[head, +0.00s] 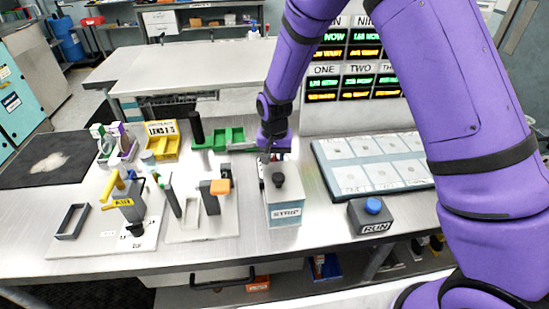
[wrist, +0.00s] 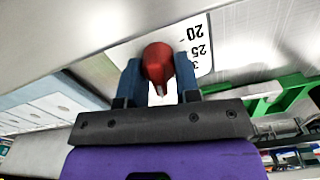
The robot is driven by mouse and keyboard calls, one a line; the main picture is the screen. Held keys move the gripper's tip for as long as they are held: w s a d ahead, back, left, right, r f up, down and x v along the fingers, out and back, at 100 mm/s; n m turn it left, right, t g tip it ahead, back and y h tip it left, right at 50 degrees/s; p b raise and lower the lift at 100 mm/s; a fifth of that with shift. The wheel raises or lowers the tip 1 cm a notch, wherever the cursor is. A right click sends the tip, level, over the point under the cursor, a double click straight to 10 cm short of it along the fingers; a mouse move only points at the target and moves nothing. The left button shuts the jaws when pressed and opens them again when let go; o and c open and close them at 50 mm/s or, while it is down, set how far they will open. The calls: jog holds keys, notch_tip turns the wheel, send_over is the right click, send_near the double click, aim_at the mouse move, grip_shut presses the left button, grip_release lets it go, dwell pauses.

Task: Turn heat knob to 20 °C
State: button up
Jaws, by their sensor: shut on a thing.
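The red heat knob (wrist: 158,52) sits between the two blue fingers of my gripper (wrist: 159,66) in the wrist view. My gripper is shut on it, one finger on each side. A small pale mark shows at the knob's lower tip. A white dial label (wrist: 197,45) lies behind and right of the knob, with 20, 25 and part of another number readable; the rest is hidden by the knob and fingers. In the head view, my gripper (head: 271,152) is at the back of the grey STRIP box (head: 284,192), and the knob is mostly hidden there.
A green tray (head: 233,138) stands left of my gripper. A black RUN box with a blue button (head: 373,206) and a panel of pale squares (head: 368,163) are at right. Fixtures with yellow and orange handles (head: 220,187) stand at left. The bench front has bare room.

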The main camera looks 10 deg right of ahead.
jog(key=shift+n, duration=0.3)
jog(key=n, duration=0.5)
jog(key=shift+a, duration=0.15)
jog(key=n, duration=0.5)
jog(key=shift+a+n, duration=0.15)
jog(key=shift+n, duration=0.25)
jog(key=n, duration=0.6)
jog(key=shift+s+a, duration=0.1)
jog(key=shift+s, duration=0.1)
jog(key=n, duration=0.5)
jog(key=shift+s+n, duration=0.2)
jog(key=shift+n, duration=0.2)
jog(key=o, duration=0.9)
jog(key=shift+c, duration=0.2)
